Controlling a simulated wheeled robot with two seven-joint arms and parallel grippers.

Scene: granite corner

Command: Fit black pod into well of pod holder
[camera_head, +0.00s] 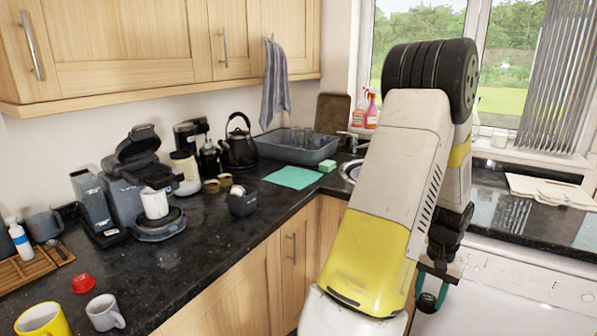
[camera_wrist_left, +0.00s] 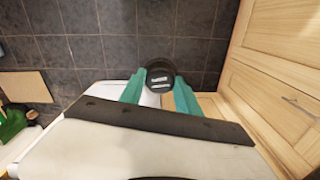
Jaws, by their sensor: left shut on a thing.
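My left gripper (camera_head: 431,297) hangs low in front of the white appliance, right of the wooden cabinets and below counter height. Its teal fingers are shut on a small dark round thing, the black pod (camera_wrist_left: 160,76), at the fingertips in the left wrist view; in the head view the pod is hard to make out. The coffee machine (camera_head: 122,190) stands on the counter at the left with its lid raised and a white cup in it. The pod holder seems to be the part under the raised lid (camera_head: 160,178), but its well cannot be made out. My right gripper is not in view.
A red pod (camera_head: 83,284), a grey mug (camera_head: 104,312) and a yellow mug (camera_head: 42,320) stand at the front left. A small dark container (camera_head: 242,201) is near the counter edge. A kettle (camera_head: 239,148) and grey basin (camera_head: 296,146) stand behind. Counter between machine and mugs is clear.

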